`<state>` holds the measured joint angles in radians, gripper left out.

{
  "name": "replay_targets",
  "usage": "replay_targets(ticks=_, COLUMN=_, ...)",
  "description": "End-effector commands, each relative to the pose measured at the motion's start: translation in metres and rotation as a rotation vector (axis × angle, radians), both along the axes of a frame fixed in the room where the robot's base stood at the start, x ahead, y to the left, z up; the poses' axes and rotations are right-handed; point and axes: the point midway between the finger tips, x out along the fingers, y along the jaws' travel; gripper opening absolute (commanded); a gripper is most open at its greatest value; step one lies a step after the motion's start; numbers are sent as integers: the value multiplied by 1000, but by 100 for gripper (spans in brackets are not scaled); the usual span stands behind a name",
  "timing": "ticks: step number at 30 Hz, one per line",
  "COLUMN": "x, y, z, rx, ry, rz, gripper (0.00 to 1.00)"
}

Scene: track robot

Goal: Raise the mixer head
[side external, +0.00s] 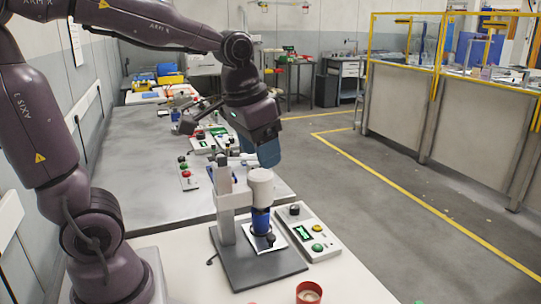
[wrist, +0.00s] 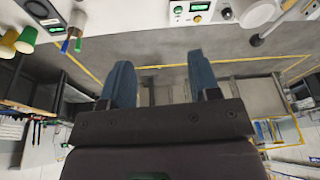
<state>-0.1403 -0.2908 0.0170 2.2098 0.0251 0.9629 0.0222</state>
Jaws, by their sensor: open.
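The mixer stands on a dark grey base plate (side external: 238,268) on the near table. It has a pale upright column (side external: 226,215) and a white mixer head (side external: 260,184) on an arm from the column. A blue cylindrical part (side external: 260,220) shows directly below the head, above a light plate. My gripper (side external: 268,158) is just above the head in the side view, pointing down; I cannot tell if it touches. In the wrist view my gripper (wrist: 160,75) has its two blue fingers apart, with nothing between them but distant floor.
A control box (side external: 322,250) with a display, knob and buttons sits right of the mixer. A red cup (side external: 309,293) stands at the table's front edge. Another button box (side external: 187,173) and several devices sit on the grey table behind. Open floor (side external: 400,190) lies to the right.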

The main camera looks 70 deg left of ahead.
Motion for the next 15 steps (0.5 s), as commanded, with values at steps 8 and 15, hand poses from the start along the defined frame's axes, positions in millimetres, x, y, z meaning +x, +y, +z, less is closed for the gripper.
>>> replay_targets(ticks=8, x=93, y=79, z=-8, rx=43, ry=232, rz=-12, gripper=56)
replay_targets(ticks=15, x=147, y=156, z=-32, rx=65, ry=445, rz=-99, gripper=56)
